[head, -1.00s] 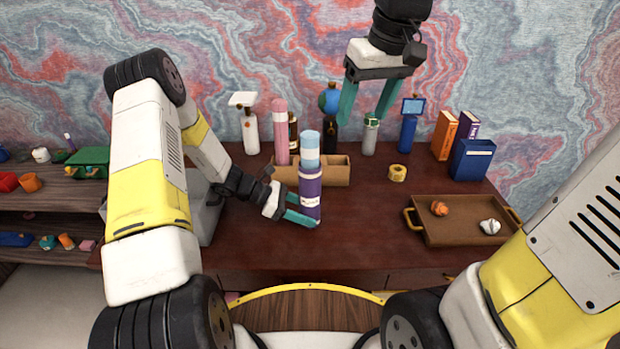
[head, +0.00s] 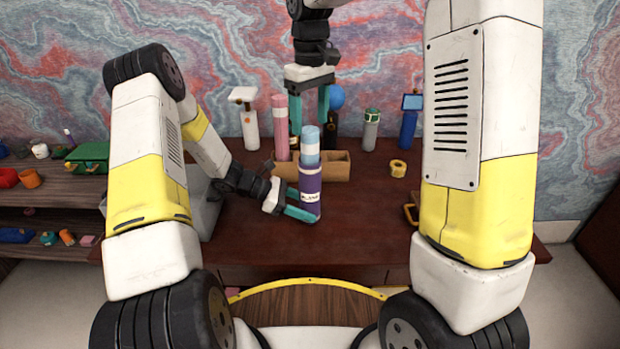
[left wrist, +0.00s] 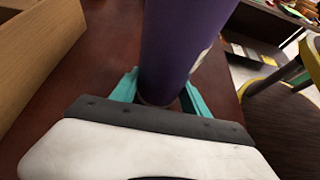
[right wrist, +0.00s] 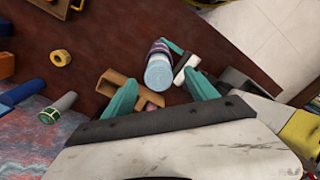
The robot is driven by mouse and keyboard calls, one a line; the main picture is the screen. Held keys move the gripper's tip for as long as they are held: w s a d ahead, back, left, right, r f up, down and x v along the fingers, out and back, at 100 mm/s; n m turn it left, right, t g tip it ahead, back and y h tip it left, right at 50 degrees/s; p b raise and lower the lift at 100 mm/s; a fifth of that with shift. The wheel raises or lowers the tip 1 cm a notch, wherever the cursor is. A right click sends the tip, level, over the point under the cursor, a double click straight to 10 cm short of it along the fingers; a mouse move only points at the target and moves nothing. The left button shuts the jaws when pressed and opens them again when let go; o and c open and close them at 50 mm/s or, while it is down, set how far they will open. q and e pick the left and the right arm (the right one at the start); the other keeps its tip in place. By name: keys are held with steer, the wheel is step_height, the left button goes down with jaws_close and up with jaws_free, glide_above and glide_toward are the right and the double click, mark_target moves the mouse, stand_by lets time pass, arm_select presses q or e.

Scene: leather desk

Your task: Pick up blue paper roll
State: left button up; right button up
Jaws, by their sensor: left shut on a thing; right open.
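The light blue paper roll (head: 310,142) stands upright, stacked on a purple roll (head: 311,186) near the middle of the desk. My left gripper (head: 303,213) is shut on the purple roll low down, and the left wrist view shows the purple roll (left wrist: 180,45) between its fingers. My right gripper (head: 309,120) is open, pointing down above the blue roll. In the right wrist view the blue roll's round top (right wrist: 160,72) lies beyond the fingertips, slightly apart from them. A pink roll (head: 281,125) stands behind to the left.
A wooden box (head: 335,167) sits behind the stack. A spray bottle (head: 249,125), a grey bottle (head: 371,130) and a blue bottle (head: 409,125) stand at the back. A yellow tape ring (head: 398,168) lies to the right. My right arm hides most of the desk's right side.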

mark_target(310, 143)
steer(key=f, duration=0.7)
steer(key=shift+w+f, duration=0.15)
steer(key=shift+w, duration=0.05)
jaws_close()
